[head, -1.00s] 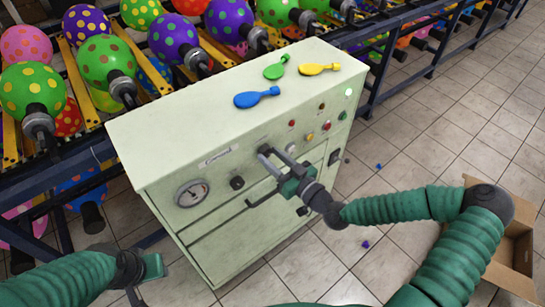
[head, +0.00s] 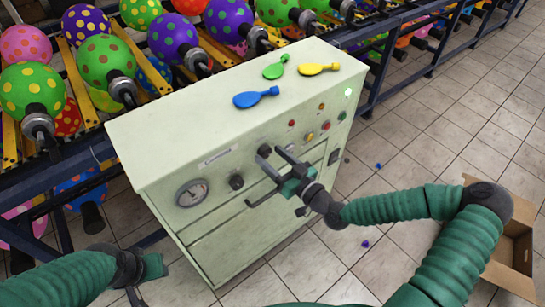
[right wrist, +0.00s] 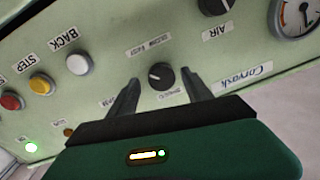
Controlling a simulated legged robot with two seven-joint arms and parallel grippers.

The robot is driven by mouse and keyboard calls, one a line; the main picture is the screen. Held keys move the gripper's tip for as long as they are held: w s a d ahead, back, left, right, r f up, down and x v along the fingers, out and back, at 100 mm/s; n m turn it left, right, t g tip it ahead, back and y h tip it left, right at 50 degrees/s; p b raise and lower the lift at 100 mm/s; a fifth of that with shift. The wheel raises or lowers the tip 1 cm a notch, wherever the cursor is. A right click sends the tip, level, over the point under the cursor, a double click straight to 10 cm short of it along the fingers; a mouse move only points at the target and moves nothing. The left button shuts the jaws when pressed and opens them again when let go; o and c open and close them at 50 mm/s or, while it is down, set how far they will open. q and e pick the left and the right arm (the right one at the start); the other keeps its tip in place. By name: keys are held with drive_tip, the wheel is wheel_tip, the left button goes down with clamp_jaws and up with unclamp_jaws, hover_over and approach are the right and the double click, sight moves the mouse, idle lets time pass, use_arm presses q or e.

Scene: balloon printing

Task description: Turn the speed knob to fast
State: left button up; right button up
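The speed knob (head: 264,150) is a small black dial on the front of the pale green control cabinet (head: 165,145). In the right wrist view the knob (right wrist: 161,76) shows a short white mark, and the small labels around it are too blurred to read surely. My right gripper (head: 266,170) is open in front of the panel. In the right wrist view its two fingers (right wrist: 161,92) point at the panel on either side of the knob, with gaps and nothing held. My left gripper (head: 150,275) hangs low at the left, away from the cabinet; its fingers are mostly hidden.
A black air knob (head: 236,182) and a round gauge (head: 191,193) sit left of the speed knob; coloured buttons (head: 310,136) sit right. Flat balloons (head: 257,97) lie on top. A balloon rack (head: 105,60) stands behind. A cardboard box (head: 515,235) is at right.

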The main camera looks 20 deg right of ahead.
drive_tip(key=p+v, duration=0.3)
drive_tip(key=v, duration=1.3)
drive_tip(key=shift+s+d+p, duration=0.3)
drive_tip(key=shift+s, duration=0.05)
drive_tip(key=shift+f, duration=0.1)
